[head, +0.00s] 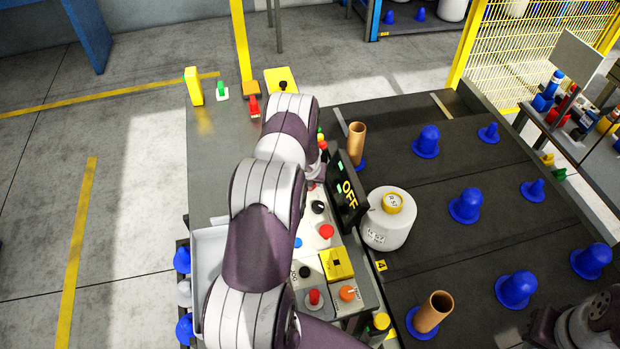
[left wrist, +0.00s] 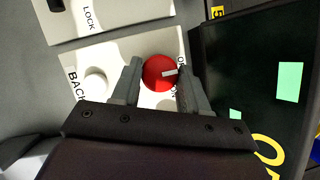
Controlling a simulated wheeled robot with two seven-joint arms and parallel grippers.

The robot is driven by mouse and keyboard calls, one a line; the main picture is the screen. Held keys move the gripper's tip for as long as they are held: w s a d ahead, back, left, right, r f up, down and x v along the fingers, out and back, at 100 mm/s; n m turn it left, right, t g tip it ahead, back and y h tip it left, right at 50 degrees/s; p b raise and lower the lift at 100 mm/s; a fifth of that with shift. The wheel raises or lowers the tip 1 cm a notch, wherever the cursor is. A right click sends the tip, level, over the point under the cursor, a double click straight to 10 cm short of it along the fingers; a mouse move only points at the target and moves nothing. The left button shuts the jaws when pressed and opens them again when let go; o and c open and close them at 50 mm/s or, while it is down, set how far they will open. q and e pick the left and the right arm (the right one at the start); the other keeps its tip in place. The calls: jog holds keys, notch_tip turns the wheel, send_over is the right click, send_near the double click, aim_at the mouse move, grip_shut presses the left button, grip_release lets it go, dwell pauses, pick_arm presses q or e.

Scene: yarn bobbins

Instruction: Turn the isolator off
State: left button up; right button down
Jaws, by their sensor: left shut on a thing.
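The isolator's round red knob (left wrist: 158,73) shows in the left wrist view on a white plate (left wrist: 82,65). A pale pointer mark on the knob points right, near partly covered lettering that includes "ON". My left gripper (left wrist: 157,88) has one finger on each side of the knob and is shut on it. In the head view my left arm (head: 262,210) reaches over the console and hides the knob and fingertips. A black display (head: 347,190) beside the arm reads "OFF" in yellow; its edge also shows in the left wrist view (left wrist: 255,65). My right gripper is out of view.
The console (head: 330,240) carries other knobs, a red button (head: 327,231) and a yellow box (head: 337,264). A white bobbin (head: 388,218) stands right of the display, on a dark table with blue cones (head: 466,205) and brown tubes (head: 357,143).

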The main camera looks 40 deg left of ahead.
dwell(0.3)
pick_arm(q)
jog(key=o, duration=1)
jog(key=shift+r, duration=0.3)
jog(key=v, duration=1.2)
jog(key=shift+d, duration=0.1)
